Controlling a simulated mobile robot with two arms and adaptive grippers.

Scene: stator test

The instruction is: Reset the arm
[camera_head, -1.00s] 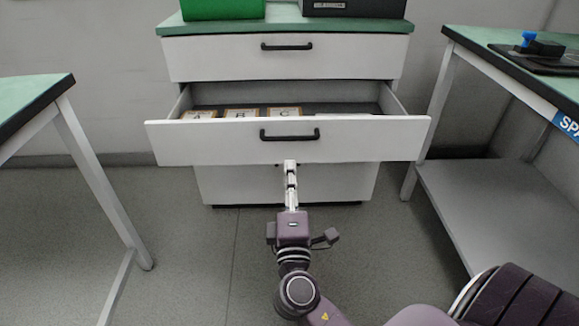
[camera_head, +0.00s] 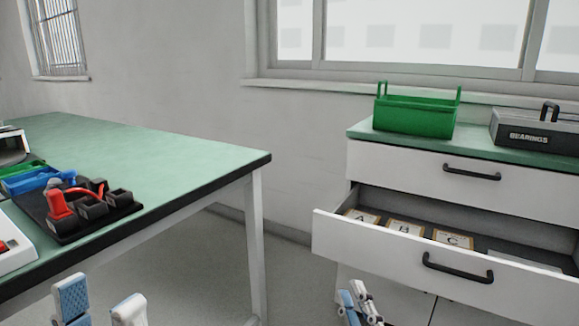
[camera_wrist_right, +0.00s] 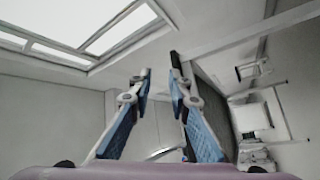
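My right gripper (camera_head: 353,293) is low in front of the open drawer (camera_head: 400,262), below its front, in the head view. In the right wrist view its two blue-padded fingers (camera_wrist_right: 160,75) stand apart with nothing held between them. My left gripper (camera_head: 100,289) shows at the bottom left of the head view, below the left table's edge, with its fingers apart and empty. The rest of both arms is out of the head view.
The drawer holds cards marked A, B and C. A green crate (camera_head: 415,115) and a grey bearings box (camera_head: 535,133) stand on the cabinet. The left green table (camera_head: 170,150) carries a black tray with red tools (camera_head: 75,210). Floor between table and cabinet is clear.

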